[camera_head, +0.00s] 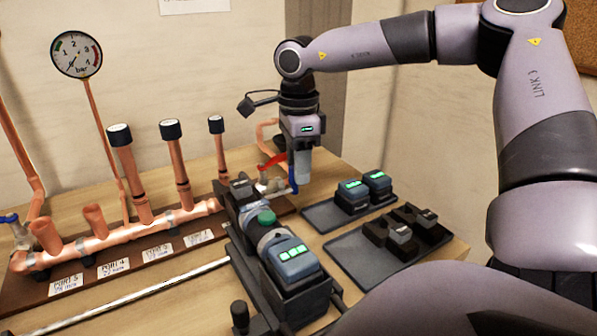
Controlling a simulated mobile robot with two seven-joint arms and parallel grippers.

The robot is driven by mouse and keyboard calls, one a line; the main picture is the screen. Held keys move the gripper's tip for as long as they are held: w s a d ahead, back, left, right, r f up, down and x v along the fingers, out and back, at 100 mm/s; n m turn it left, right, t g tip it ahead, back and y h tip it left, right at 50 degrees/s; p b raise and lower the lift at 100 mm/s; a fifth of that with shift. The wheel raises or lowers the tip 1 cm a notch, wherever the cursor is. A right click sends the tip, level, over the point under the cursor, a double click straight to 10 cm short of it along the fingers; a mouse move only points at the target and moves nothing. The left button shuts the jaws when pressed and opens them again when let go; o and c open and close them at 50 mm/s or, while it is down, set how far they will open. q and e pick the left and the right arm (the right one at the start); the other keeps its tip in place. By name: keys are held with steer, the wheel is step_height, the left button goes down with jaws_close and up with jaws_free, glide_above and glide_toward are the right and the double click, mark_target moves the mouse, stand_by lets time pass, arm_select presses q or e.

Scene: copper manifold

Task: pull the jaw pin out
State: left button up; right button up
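The press tool (287,262) lies in a dark holder, its head pointing to the back left and its lit display toward me. A dark jaw (240,190) sits at its far end. A round green part (266,217) shows on top of the tool. I cannot make out the jaw pin for certain. My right gripper (302,166) points down behind and to the right of the tool head, apart from the jaw in the picture. Its fingers look pale and close together; whether they are open or shut is unclear. My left gripper is out of view.
A copper manifold (115,238) with upright capped pipes stands at left. Red and blue valve handles (271,160) show beside my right gripper. One tray (323,216) bears two lit batteries; another (352,262) bears dark jaws. A metal rod (130,298) lies in front.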

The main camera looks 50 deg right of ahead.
step_height(320, 180, up, 6)
steer(key=shift+f, duration=0.25)
stand_by(0.5)
